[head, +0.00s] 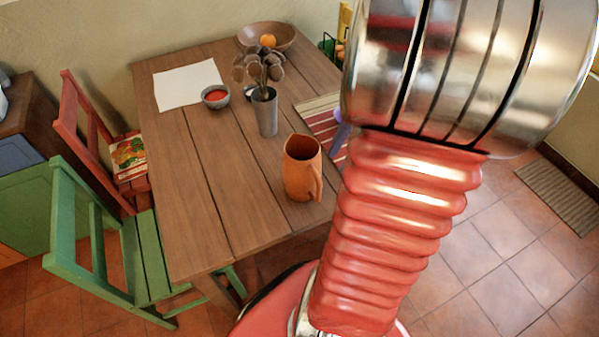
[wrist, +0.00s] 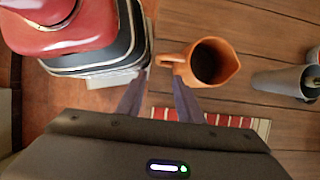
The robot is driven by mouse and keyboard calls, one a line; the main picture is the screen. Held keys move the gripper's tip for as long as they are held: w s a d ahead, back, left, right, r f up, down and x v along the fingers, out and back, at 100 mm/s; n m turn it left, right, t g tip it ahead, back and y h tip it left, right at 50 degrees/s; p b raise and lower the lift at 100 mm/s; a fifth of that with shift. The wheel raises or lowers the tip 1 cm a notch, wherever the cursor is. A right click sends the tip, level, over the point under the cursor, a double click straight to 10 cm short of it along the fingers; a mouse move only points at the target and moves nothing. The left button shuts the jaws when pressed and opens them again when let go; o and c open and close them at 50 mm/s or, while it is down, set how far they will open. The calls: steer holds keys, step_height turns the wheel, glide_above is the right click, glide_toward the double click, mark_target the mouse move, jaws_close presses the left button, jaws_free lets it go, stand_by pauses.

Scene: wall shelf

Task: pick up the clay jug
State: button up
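The clay jug (head: 303,168) is orange-brown and stands upright near the right front corner of the wooden table (head: 190,150). Its handle faces the front right in the head view. In the wrist view the jug (wrist: 222,64) is seen from above, with its dark open mouth and its handle toward the left. My gripper (wrist: 160,76) is open, its two dark fingers apart with nothing between them. The right fingertip appears just below the handle in the picture; I cannot tell the gap in depth. My arm's large metal and red links hide much of the head view's right side.
A small bowl of red food (head: 216,97), a white sheet (head: 184,84), a wooden bowl (head: 283,34) with an orange and a striped cloth (head: 318,114) are on the table. Chairs line its left.

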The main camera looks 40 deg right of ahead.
mark_target(318, 193)
steer(key=shift+f, duration=0.1)
steer(key=s+x, duration=0.1)
steer(key=x, duration=0.7)
steer(key=shift+w+f, duration=0.2)
steer(key=shift+w, duration=0.35)
steer(key=shift+a+f, duration=0.1)
steer(key=shift+a, duration=0.05)
steer(key=shift+x, duration=2.5)
steer(key=shift+a, duration=0.15)
steer(key=shift+c, duration=0.5)
jaws_close()
